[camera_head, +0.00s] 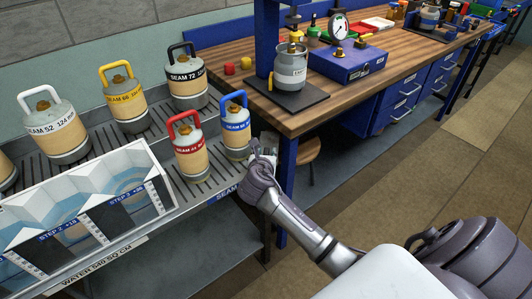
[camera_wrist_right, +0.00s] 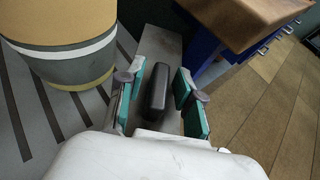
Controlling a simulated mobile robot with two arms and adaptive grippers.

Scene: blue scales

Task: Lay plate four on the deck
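No plate marked four can be made out in either view. The slatted grey deck (camera_head: 178,186) at the left carries several canisters. My right gripper (camera_head: 264,152) is beside the deck's right edge, just right of the blue-handled canister (camera_head: 236,133). In the right wrist view, its teal-padded fingers (camera_wrist_right: 160,100) stand apart. A dark rounded block (camera_wrist_right: 156,91) shows between them; I cannot tell whether it is part of the gripper, and neither pad clearly touches it. A tan and grey canister (camera_wrist_right: 62,45) stands close to the left finger. My left gripper is not in view.
A red-handled canister (camera_head: 190,150) stands beside the blue-handled one. A white-walled stepped water tank (camera_head: 138,152) fills the front left. The wooden workbench (camera_head: 215,58) holds a grey canister (camera_head: 290,68) on a dark platform and a blue box (camera_head: 345,65) with a dial. Tiled floor lies open at the right.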

